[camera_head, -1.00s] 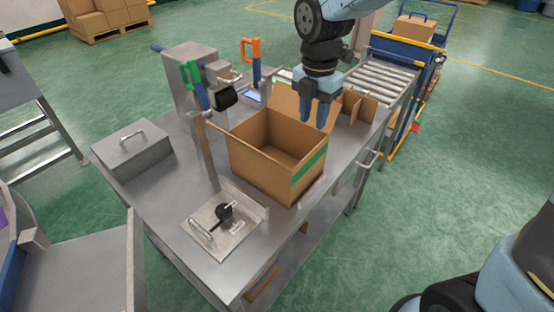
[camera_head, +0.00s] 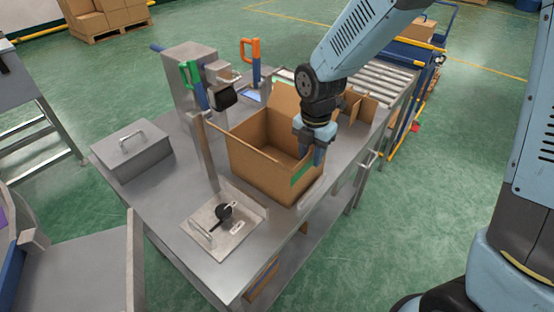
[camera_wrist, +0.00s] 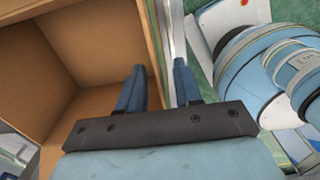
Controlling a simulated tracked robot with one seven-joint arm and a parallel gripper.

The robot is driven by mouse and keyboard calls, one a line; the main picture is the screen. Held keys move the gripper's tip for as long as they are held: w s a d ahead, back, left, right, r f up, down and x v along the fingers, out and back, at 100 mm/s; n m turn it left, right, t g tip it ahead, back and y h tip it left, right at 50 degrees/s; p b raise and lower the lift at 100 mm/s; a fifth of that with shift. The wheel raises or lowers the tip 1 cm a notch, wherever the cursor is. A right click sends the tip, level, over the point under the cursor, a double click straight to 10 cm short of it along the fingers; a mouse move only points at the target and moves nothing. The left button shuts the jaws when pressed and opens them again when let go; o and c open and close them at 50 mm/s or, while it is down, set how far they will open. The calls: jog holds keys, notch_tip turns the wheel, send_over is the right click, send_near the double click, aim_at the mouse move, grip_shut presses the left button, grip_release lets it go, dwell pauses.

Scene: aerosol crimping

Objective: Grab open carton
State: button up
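The open carton (camera_head: 262,171) is a brown cardboard box with a green strip on its right side. It stands upright on the steel table, its flap raised at the back, and looks empty inside. In the wrist view the carton (camera_wrist: 85,55) fills the left side. My gripper (camera_head: 312,160) is at the carton's right wall. In the wrist view my gripper's (camera_wrist: 160,82) blue fingers are apart, with the carton's wall edge lying between or just beyond them. I cannot tell whether they touch it.
Green and orange handled tools stand behind. Cardboard dividers (camera_head: 362,105) and a roller conveyor (camera_head: 385,75) are at the back right.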

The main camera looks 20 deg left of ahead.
jog(key=shift+f, duration=0.7)
jog(key=shift+c, duration=0.2)
grip_shut()
dwell(0.7)
